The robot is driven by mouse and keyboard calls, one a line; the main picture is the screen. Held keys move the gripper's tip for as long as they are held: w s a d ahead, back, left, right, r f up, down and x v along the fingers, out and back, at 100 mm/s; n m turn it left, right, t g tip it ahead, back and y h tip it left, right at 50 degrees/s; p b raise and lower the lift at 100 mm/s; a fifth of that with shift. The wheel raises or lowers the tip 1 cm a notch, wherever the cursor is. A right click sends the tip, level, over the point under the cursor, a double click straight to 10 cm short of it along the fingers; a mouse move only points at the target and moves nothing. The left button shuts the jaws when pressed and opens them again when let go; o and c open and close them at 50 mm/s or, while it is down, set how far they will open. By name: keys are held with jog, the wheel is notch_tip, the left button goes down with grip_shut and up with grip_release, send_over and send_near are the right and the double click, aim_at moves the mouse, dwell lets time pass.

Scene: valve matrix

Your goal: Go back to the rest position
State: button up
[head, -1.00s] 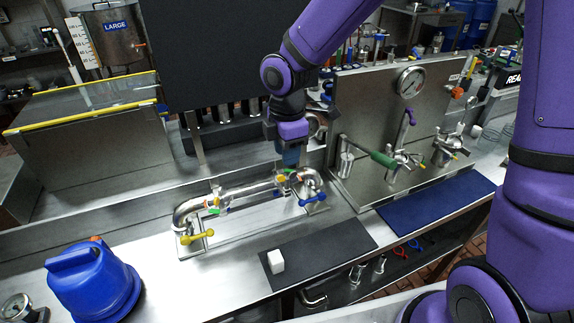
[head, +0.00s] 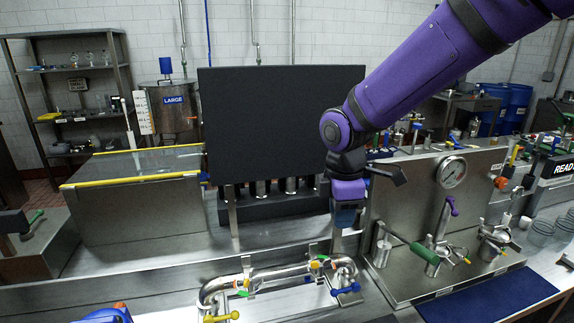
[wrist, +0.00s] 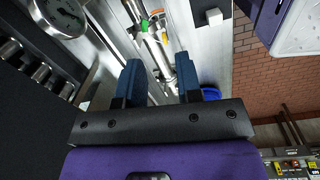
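My gripper (head: 345,215) hangs from my purple arm, above and behind the right end of the steel pipe loop (head: 275,273). In the wrist view its two blue fingers (wrist: 162,85) stand apart with nothing held between them. The pipe shows past the fingers in the wrist view (wrist: 163,55), clear of them. It carries a blue handle (head: 345,290), a yellow handle (head: 222,317) and small green and orange levers. No marker of a rest position shows.
A black panel (head: 270,125) stands left of my gripper. A steel panel with a gauge (head: 452,172) and a green-handled valve (head: 425,252) stands to its right. A white cube (wrist: 214,17) shows in the wrist view. The air above the pipe is free.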

jog(key=s+d+r+m+t, duration=0.2)
jog(key=s+d+r+m, duration=0.4)
jog(key=s+d+m, duration=0.2)
jog(key=s+d+r+m+t, duration=0.2)
jog(key=s+d+r+m, duration=0.5)
jog(key=s+m, duration=0.3)
jog(key=shift+s+d+r+t, duration=0.3)
jog(key=shift+s+d, duration=0.25)
jog(key=shift+d, duration=0.15)
